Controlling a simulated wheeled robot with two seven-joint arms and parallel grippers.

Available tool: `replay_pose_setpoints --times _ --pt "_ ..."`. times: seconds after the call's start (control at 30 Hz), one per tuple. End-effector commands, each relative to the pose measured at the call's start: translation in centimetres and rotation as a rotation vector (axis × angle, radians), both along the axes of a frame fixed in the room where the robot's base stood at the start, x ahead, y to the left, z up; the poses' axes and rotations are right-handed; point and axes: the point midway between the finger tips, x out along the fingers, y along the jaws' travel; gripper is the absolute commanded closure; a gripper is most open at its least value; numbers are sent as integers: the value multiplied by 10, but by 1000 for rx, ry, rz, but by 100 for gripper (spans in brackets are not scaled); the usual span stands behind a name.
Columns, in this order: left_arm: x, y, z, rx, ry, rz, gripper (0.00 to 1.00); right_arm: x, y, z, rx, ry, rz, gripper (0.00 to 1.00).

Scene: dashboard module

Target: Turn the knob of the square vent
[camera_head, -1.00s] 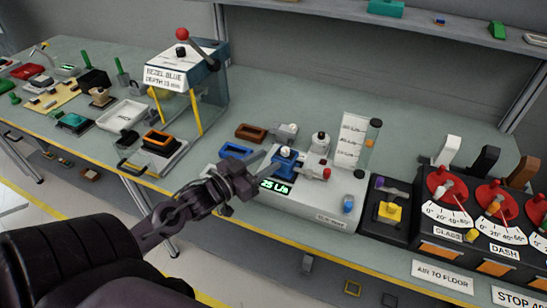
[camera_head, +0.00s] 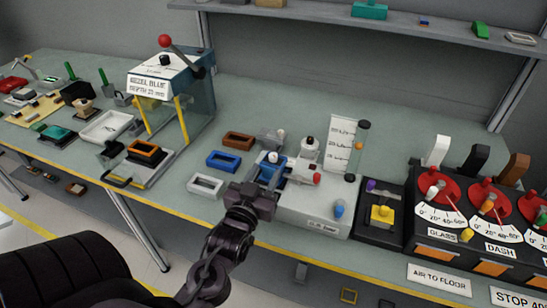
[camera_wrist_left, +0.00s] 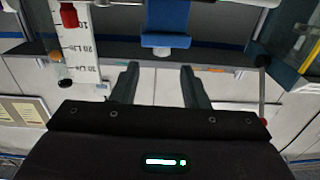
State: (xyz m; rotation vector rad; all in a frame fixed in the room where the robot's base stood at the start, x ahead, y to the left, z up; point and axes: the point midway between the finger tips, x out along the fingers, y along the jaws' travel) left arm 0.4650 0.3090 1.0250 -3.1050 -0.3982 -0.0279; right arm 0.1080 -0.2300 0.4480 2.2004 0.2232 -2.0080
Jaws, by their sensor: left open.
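A blue vent piece (camera_head: 267,173) sits on the grey flow-test box (camera_head: 318,213), with a small white knob (camera_head: 273,157) at its top. I cannot tell for sure that this is the square vent. My left gripper (camera_head: 264,181) is open in front of it, its fingers on either side of the blue part. In the left wrist view the blue piece (camera_wrist_left: 164,18) lies ahead between the two spread fingers (camera_wrist_left: 160,70), with a gap; nothing is gripped. The gripper hides the box's display. My right gripper is not in view.
Blue (camera_head: 222,161), brown (camera_head: 238,141) and white (camera_head: 206,184) frames lie left of the box. A clear flow tube (camera_head: 357,148) stands at its back right. A black box with a yellow block (camera_head: 381,214) and red dials (camera_head: 437,187) stand to the right.

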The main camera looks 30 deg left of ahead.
Motion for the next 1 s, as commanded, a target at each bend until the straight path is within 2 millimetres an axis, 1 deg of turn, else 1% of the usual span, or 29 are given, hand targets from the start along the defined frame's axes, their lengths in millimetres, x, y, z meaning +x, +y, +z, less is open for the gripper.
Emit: replay_pose_setpoints --times 0.13,0.23,0.5,0.63,0.8,1.0 --pt "1 -2 2 -13 15 43 59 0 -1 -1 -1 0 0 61" --pt "10 0 3 -12 17 45 59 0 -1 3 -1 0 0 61" --pt "50 12 4 -11 14 43 59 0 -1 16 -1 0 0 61" --pt "64 17 3 -9 16 42 59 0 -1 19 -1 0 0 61" --pt "73 20 2 -11 16 42 59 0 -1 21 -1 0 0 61" --pt "73 20 1 -11 16 42 59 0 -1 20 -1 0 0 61"
